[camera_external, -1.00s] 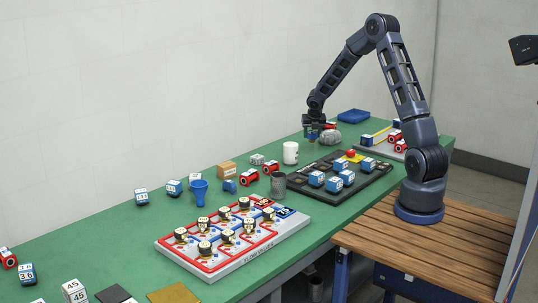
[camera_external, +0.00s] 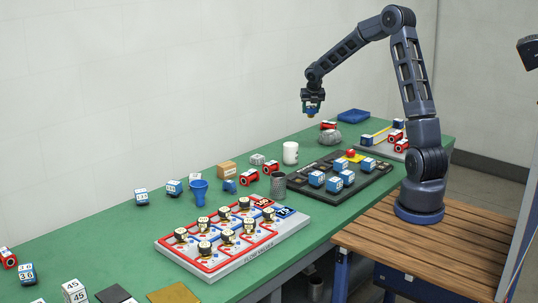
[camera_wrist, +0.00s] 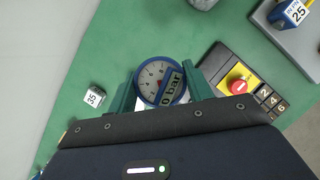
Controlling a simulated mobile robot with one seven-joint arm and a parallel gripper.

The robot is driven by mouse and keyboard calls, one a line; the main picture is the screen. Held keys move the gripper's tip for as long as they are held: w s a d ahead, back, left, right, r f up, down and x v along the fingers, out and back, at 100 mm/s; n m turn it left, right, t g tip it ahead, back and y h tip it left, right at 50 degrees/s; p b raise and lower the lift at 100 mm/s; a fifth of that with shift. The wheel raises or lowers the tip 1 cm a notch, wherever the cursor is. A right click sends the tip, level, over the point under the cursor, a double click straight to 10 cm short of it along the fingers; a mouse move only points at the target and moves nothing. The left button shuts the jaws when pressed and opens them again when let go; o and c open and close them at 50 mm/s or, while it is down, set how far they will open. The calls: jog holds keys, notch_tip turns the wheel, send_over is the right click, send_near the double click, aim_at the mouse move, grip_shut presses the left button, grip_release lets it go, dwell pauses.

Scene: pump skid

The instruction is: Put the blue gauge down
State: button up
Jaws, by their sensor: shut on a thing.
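My gripper (camera_external: 312,97) is in the air above the far part of the green bench. It is shut on the blue gauge (camera_external: 312,109), which hangs below it, clear of the bench. In the wrist view, the blue gauge (camera_wrist: 158,83) shows its round white dial, blue rim and a "0 bar" label. The gauge sits between the two green fingers of my gripper (camera_wrist: 160,92). The underside of the gauge is hidden.
Below stand a grey lump (camera_external: 330,138) and a red piece (camera_external: 327,126). A white cup (camera_external: 290,153) is nearby. The dark panel (camera_external: 372,187) holds several blue blocks and a red button (camera_wrist: 238,86). A blue tray (camera_external: 353,116) lies at the back. Green bench (camera_wrist: 140,30) is partly bare.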

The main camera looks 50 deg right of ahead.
jog(key=w+a+n+y, duration=0.1)
jog(key=w+a+n, duration=0.25)
jog(key=a, duration=0.95)
jog(key=w+a+n+t+y, duration=0.15)
jog(key=w+a, duration=0.35)
jog(key=a, duration=0.9)
jog(key=w+a+n+g, duration=0.1)
jog(key=w+a+n, duration=0.25)
jog(key=a, duration=0.95)
jog(key=s+a+n+y, duration=0.15)
jog(key=s+a, duration=0.25)
jog(key=a, duration=1)
jog(key=s+a+n, duration=0.3)
jog(key=a, duration=1.1)
jog(key=s+a+n+y, duration=0.15)
jog(key=s+a, duration=0.25)
jog(key=a, duration=1)
jog(key=shift+n, duration=0.35)
jog(key=f, duration=1.9)
jog(key=shift+w+d+f, duration=0.2)
jog(key=shift+w+f, duration=0.05)
jog(key=shift+f, duration=0.1)
jog(key=shift+f, duration=0.15)
jog(key=o, duration=0.8)
jog(key=shift+o, duration=1.3)
